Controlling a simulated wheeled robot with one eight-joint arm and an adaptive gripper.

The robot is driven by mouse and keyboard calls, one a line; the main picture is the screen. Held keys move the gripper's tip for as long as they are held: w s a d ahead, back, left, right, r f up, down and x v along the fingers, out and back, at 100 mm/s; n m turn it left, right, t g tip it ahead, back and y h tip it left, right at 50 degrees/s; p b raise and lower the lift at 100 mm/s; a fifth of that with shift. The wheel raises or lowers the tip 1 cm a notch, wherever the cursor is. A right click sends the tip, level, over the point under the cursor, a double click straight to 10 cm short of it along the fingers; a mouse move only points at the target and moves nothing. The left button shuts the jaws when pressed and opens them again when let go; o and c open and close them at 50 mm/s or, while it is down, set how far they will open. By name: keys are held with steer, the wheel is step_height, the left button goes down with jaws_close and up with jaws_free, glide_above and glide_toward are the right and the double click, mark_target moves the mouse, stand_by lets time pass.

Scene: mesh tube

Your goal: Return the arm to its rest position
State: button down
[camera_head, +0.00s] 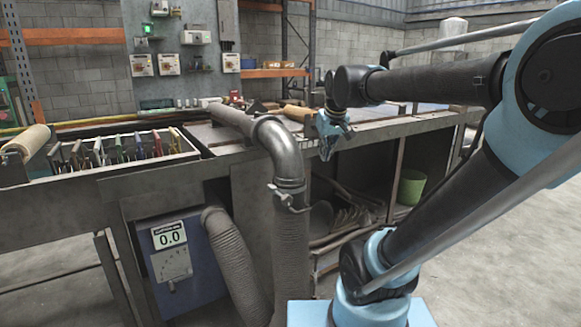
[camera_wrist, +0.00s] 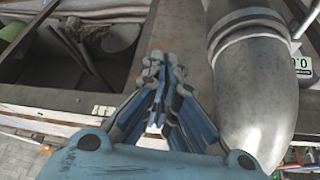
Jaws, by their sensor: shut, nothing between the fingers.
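My arm is light blue and dark grey and reaches in from the right of the head view, bent at its elbow, over the front of the workbench (camera_head: 365,140). My gripper (camera_head: 326,153) points down at the bench's front edge, to the right of the metal pipe elbow (camera_head: 277,148). In the wrist view my gripper (camera_wrist: 155,125) has its blue fingers together with nothing between them. The pipe elbow (camera_wrist: 250,85) stands close on its right in that view. I cannot tell whether they touch.
A ribbed hose (camera_head: 232,255) and a blue box with a 0.0 display (camera_head: 170,240) are below the bench. A rack of coloured tools (camera_head: 120,155) is at left. A green bin (camera_head: 411,186) sits on the lower shelf. The floor (camera_head: 500,235) at right looks clear.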

steer(key=s+d+f+m+g, duration=0.1)
steer(key=s+d+f, duration=0.1)
steer(key=s+f, duration=0.4)
steer(key=s+d+f+m+g, duration=0.1)
steer(key=s+d+f, duration=0.2)
steer(key=s+f, duration=0.3)
steer(key=s+d+f+m+g+h, duration=0.1)
steer(key=s+d+f, duration=0.2)
steer(key=s+f, duration=0.4)
steer(key=shift+f, duration=0.85)
steer(key=shift+w+f, duration=0.2)
steer(key=shift+w, duration=0.2)
